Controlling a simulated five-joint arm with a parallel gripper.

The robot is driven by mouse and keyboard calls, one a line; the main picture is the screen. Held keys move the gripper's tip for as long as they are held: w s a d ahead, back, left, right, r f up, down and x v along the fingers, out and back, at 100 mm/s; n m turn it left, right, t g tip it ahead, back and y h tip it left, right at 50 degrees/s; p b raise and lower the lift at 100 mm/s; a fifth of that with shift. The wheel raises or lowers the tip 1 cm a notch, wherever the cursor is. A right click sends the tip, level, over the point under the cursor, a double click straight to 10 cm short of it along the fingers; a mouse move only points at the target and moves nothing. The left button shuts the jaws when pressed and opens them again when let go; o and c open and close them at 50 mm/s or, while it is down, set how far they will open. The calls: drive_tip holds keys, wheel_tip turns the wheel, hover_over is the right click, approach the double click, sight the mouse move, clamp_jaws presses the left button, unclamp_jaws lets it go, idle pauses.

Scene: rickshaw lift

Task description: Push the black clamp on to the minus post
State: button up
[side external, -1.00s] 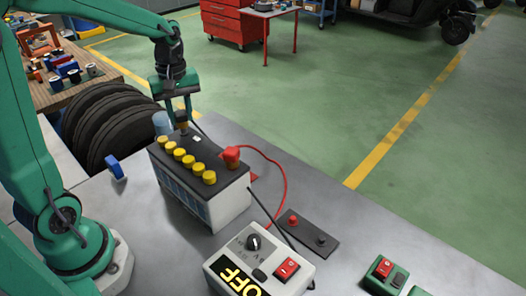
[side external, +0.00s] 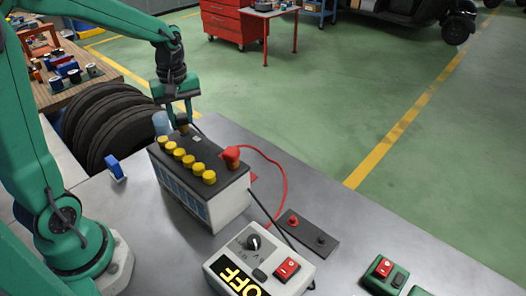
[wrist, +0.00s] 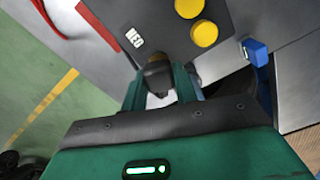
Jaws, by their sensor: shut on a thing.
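My gripper (side external: 180,112) is over the far end of the battery (side external: 217,205), pointing down. Its fingers are shut on the black clamp (wrist: 156,74), a dark piece between the fingertips in the wrist view. The clamp also shows small and dark below the fingers in the side view (side external: 182,127), at the battery's top edge. The minus post is hidden at the clamp, so I cannot tell how deep the clamp sits. The red clamp (side external: 231,155) is on the near end of the battery top, with a red cable.
Yellow caps (side external: 187,161) line the battery top beside my gripper. A charger box (side external: 262,262) reading OFF with a red switch, a dark plate (side external: 307,235) and a green switch box (side external: 384,272) stand nearer. A blue object (side external: 116,167) lies left. Tyres (side external: 110,125) stand behind.

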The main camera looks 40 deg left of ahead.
drive_tip(key=shift+f, duration=0.35)
idle(0.4)
drive_tip(key=o, duration=1.3)
drive_tip(key=shift+r, duration=0.2)
drive_tip(key=shift+r, duration=3.3)
